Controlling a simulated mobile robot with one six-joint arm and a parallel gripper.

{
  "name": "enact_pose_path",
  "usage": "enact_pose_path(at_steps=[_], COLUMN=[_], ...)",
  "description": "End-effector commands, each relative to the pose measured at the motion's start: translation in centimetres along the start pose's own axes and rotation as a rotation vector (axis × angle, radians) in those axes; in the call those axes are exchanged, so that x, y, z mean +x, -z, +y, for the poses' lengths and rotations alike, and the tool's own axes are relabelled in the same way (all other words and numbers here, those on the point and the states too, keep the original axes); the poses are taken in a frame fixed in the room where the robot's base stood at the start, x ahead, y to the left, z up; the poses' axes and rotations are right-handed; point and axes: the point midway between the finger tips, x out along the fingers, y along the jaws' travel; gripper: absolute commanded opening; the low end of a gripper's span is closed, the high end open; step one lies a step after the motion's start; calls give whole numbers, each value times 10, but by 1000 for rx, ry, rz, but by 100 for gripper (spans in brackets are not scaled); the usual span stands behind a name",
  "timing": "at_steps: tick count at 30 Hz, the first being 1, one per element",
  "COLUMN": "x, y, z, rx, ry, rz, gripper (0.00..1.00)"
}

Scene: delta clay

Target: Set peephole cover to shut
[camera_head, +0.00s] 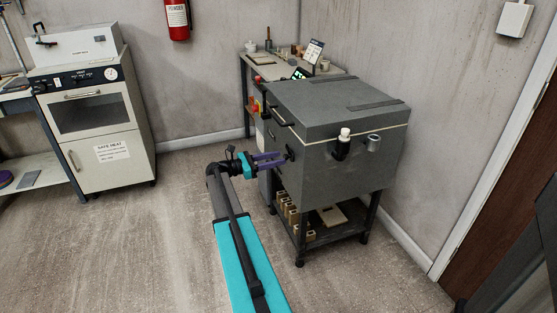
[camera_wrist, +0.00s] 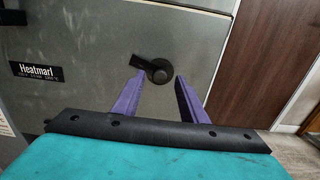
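The grey kiln (camera_head: 335,150) stands on a dark metal stand. In the wrist view, a small black round piece with a short arm (camera_wrist: 158,70) is on the kiln's front. It appears to be the peephole cover. Its short arm points left and slightly up. I cannot tell whether a hole lies behind it. My gripper (camera_head: 284,158) faces this front. Its two purple fingers are apart, with the round part between their tips in the wrist view (camera_wrist: 159,76). Contact cannot be made out. In the head view, the cover is small and partly hidden by the fingertips.
A black fitting with a white knob (camera_head: 344,132) and a grey tube (camera_head: 374,139) stick out from the kiln's right side. A black lid handle (camera_head: 283,117) is above my gripper. A cluttered bench (camera_head: 262,68) stands behind. An oven (camera_head: 97,115) is left, with open floor between.

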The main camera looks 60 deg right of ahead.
Motion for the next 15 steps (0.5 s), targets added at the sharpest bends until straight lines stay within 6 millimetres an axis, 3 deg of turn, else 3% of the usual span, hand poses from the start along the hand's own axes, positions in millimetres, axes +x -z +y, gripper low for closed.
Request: enact_pose_path(at_steps=[6, 15], x=[15, 17], y=[0, 0], z=[0, 0], rx=[0, 0], ry=[-1, 0], rz=[0, 0], gripper=[39, 39])
